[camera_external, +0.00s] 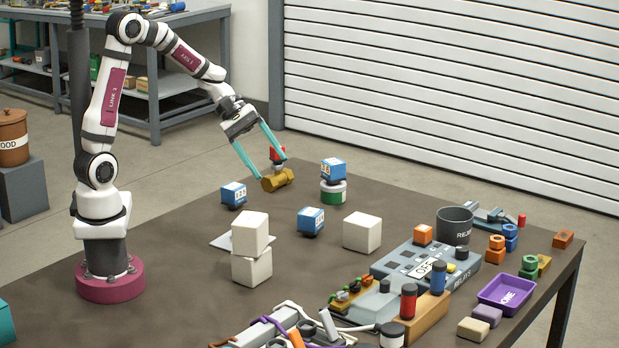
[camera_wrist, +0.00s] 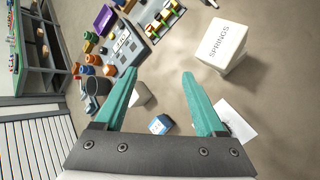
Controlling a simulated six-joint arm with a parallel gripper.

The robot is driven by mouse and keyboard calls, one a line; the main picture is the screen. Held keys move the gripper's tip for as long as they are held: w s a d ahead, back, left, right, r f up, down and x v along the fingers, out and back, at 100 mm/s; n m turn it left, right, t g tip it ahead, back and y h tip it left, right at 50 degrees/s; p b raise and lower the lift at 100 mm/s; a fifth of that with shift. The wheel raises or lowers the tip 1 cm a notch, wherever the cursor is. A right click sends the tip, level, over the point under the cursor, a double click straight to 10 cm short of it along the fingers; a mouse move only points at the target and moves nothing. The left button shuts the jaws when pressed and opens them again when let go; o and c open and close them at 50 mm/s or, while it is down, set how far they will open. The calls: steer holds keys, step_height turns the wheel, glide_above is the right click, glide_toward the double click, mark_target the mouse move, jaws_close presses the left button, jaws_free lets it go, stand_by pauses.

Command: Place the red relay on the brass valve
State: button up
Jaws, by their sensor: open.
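The red relay (camera_external: 278,153) is a small red block with a dark base in the external view. It appears to rest on top of the brass valve (camera_external: 277,181), a stubby gold-brown fitting lying on the table; the contact is partly unclear. My gripper (camera_external: 271,166) is open, its two teal fingers spread, with one tip by the valve's left end and the other close to the relay's right side. In the wrist view my gripper (camera_wrist: 158,72) is also open, with nothing seen between the fingers. Neither relay nor valve shows there.
Blue relays stand nearby: one (camera_external: 233,195) left, one (camera_external: 311,221) in front, one (camera_external: 333,170) on a green-and-white cylinder (camera_external: 333,192). White blocks (camera_external: 362,231) stand in front, two of them stacked (camera_external: 250,233). A crowded parts area with a grey panel (camera_external: 425,265) fills the right.

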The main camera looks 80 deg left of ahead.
steer(key=s+d+m+g, duration=0.4)
steer(key=s+d+m, duration=0.4)
steer(key=s+d, duration=0.1)
steer(key=s+a+m+g+y, duration=0.2)
steer(key=s+m+y, duration=0.6)
steer(key=s+m, duration=0.6)
steer(key=shift+s+a+f+g, duration=0.3)
steer(key=shift+s+a, duration=0.1)
steer(key=shift+s, duration=0.2)
